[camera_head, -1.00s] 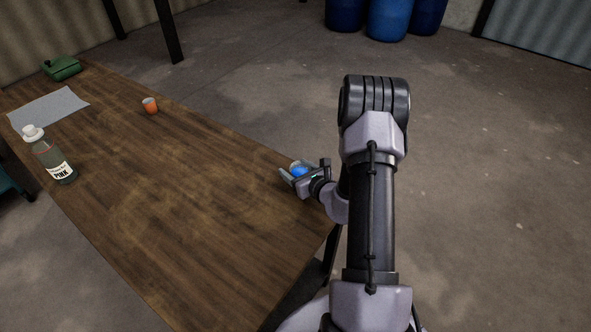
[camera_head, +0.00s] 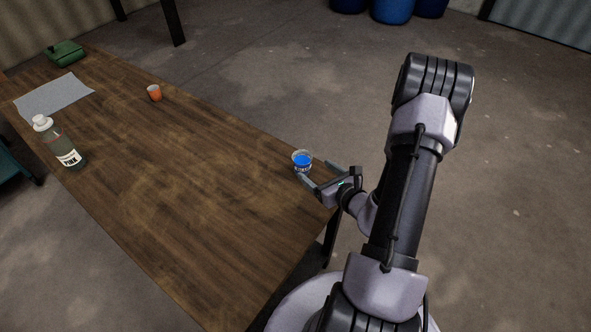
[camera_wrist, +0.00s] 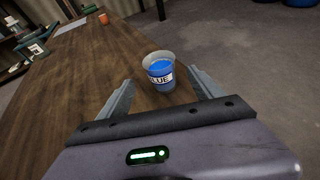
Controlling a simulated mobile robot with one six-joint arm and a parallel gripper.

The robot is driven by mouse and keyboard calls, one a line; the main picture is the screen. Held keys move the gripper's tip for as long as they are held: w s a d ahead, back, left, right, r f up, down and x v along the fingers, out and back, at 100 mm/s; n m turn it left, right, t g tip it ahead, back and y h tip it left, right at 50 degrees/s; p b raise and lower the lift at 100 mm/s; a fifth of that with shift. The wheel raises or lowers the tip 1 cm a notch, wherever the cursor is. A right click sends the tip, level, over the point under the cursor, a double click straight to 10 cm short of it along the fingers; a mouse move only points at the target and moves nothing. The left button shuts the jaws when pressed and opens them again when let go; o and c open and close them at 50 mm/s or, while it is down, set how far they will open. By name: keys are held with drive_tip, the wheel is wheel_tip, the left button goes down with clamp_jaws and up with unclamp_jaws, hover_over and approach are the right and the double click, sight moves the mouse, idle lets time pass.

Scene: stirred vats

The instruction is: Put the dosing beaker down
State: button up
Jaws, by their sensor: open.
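The dosing beaker (camera_head: 302,161) is a small clear cup with blue contents and a label that reads "BLUE" in the wrist view (camera_wrist: 160,76). It stands upright on the wooden table (camera_head: 185,205), near the table's right edge. My gripper (camera_head: 321,178) is open and empty. In the wrist view the two fingers (camera_wrist: 160,98) are spread wide, and the beaker stands beyond and between their tips, apart from both.
An orange cup (camera_head: 154,93), a grey cloth or sheet (camera_head: 55,96) and a green case (camera_head: 66,53) are farther back. The middle of the table is clear. Blue barrels (camera_head: 392,10) stand on the floor behind.

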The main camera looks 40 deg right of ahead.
drive_tip(key=w+a+r+n+g+y, duration=0.2)
drive_tip(key=a+r+n+y, duration=0.3)
drive_tip(key=a+r+n, duration=0.4)
drive_tip(key=w+a+r+n+g+y, duration=0.1)
drive_tip(key=a+r+n+y, duration=0.45)
drive_tip(key=a, duration=0.65)
drive_tip(key=s+a+r+n+g, duration=0.7)
drive_tip(key=s+a+n, duration=0.3)
drive_tip(key=s+a, duration=0.2)
drive_tip(key=s+d+r+n+t+h, duration=0.1)
drive_tip(key=s+d+r+n+h, duration=0.3)
drive_tip(key=s+r+n+h, duration=0.1)
drive_tip(key=s+n+h, duration=0.1)
drive_tip(key=n+h, duration=0.1)
drive_tip(key=n, duration=0.1)
drive_tip(key=shift+s+d+r+t, duration=0.15)
drive_tip(key=shift+d+t, duration=0.1)
drive_tip(key=shift+t, duration=0.15)
drive_tip(key=shift+o, duration=0.4)
